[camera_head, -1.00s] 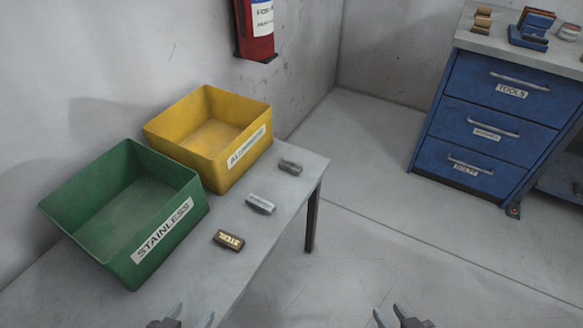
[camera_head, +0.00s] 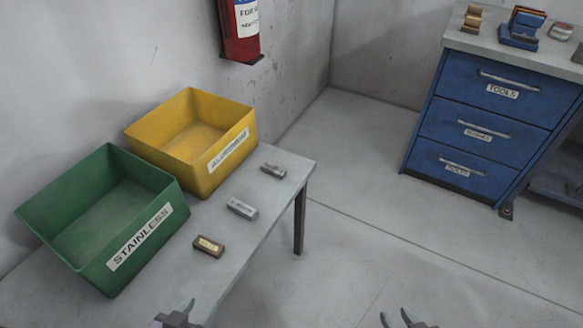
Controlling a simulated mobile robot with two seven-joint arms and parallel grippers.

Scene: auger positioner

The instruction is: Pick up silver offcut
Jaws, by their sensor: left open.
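Three small offcuts lie in a row on the grey table. The nearest is brown with a gold label (camera_head: 208,246). The middle one is a silver offcut (camera_head: 242,208) with a pale label. The farthest is a duller grey piece (camera_head: 273,171) near the table's far right corner. My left gripper (camera_head: 188,315) is at the bottom edge, open and empty, nearer the viewer than the brown piece and apart from all three. My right gripper (camera_head: 396,318) is at the bottom edge, over the floor right of the table; its fingertips are spread with nothing between them.
A green STAINLESS bin (camera_head: 175,196) and a yellow ALUMINIUM bin (camera_head: 252,122) stand on the table (camera_head: 222,275), left of the offcuts. A blue drawer cabinet (camera_head: 480,125) is at the right. A red fire extinguisher (camera_head: 240,45) hangs on the wall. Open floor lies between table and cabinet.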

